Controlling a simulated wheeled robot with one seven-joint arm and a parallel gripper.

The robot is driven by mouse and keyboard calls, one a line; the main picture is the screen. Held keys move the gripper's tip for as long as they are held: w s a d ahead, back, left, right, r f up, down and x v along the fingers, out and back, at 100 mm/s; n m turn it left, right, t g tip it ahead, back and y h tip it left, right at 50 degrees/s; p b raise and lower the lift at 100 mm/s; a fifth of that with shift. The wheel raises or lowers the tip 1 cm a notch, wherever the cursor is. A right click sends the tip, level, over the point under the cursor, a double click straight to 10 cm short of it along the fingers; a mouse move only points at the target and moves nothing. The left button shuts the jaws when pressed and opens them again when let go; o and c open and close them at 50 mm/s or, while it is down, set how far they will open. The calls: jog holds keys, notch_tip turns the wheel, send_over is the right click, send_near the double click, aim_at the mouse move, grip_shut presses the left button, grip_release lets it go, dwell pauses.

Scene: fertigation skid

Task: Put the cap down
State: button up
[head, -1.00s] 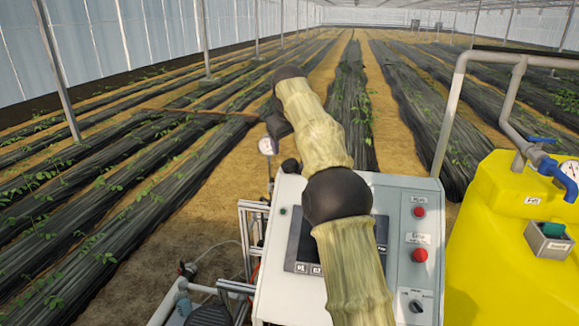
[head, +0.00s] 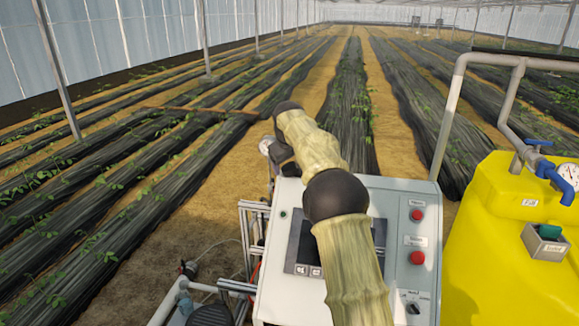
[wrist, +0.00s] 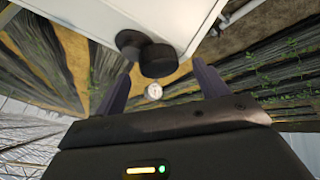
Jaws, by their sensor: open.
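A dark, round, cap-like piece (wrist: 158,58) shows in the wrist view beside the white cabinet's edge, with a second dark round part (wrist: 129,40) next to it. I cannot tell for sure whether either is the cap. My gripper (wrist: 162,68) is open, its two fingers apart on either side of the larger dark piece in the picture; no contact shows. In the head view my gripper (head: 281,152) is small and dark at the cabinet's upper left corner, partly hidden by my arm. A dark knob-like part (head: 291,168) shows just below it.
The white control cabinet (head: 285,285) with red buttons stands under my arm. A pressure gauge (wrist: 154,91) lies beyond the fingers. To the right is a yellow tank (head: 490,230) with pipework and a small grey holder (head: 530,243) containing a teal piece. Crop rows lie behind.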

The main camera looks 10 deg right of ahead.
jog(key=shift+x, duration=1.1)
jog(key=shift+r, duration=0.1)
jog(key=c, duration=1.1)
jog(key=shift+r, duration=0.1)
